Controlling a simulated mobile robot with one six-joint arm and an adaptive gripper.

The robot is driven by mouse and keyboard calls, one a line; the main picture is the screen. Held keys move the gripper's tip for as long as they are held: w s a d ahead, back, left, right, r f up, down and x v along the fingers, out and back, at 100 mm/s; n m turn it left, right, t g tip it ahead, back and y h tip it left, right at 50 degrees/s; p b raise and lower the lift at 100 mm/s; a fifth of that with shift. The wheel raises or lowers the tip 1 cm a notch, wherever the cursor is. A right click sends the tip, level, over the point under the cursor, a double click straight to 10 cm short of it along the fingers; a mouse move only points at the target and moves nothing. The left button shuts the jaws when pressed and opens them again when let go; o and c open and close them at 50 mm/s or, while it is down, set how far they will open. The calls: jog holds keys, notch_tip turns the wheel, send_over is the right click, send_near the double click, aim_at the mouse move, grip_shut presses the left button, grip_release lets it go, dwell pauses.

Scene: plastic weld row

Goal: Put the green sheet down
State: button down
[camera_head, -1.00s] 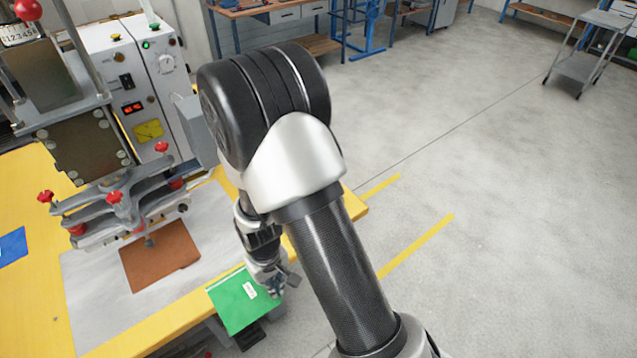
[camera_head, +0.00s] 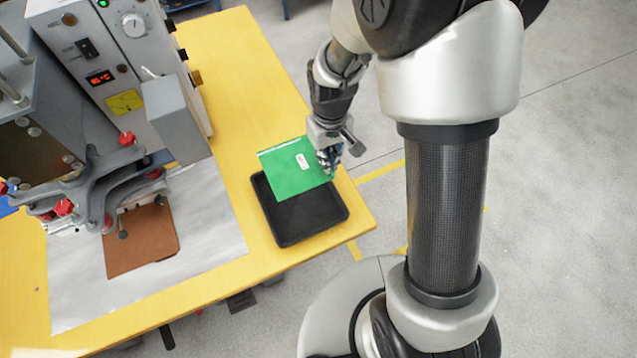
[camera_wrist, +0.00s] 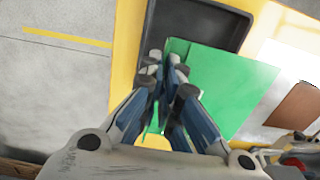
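The green sheet (camera_head: 292,172) has a small white label and is held by its right edge in my gripper (camera_head: 328,158). It hangs over the far part of a black tray (camera_head: 342,215) on the yellow table, apparently above it. In the wrist view my gripper (camera_wrist: 165,85) is shut on the edge of the green sheet (camera_wrist: 220,85), whose bulk extends to the right. The black tray (camera_wrist: 170,15) shows beyond it there. The sheet hides part of the tray.
A press machine (camera_head: 100,180) with red knobs stands at the left. A brown sheet (camera_head: 140,243) lies on a grey mat (camera_head: 215,225) under it. The yellow table (camera_head: 240,60) is bare behind the tray. Its right edge is close to the tray, with floor beyond.

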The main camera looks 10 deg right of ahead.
jog(key=b, duration=0.5)
send_over(325, 201)
notch_tip(325, 201, down, 14)
jog(key=shift+s+f, duration=0.1)
jog(key=shift+f, duration=0.05)
jog(key=shift+f+b, duration=0.6)
jog(key=shift+f, duration=2.05)
jog(key=c, duration=2.3)
grip_release()
jog(key=shift+f, duration=0.15)
jog(key=shift+o, duration=1.1)
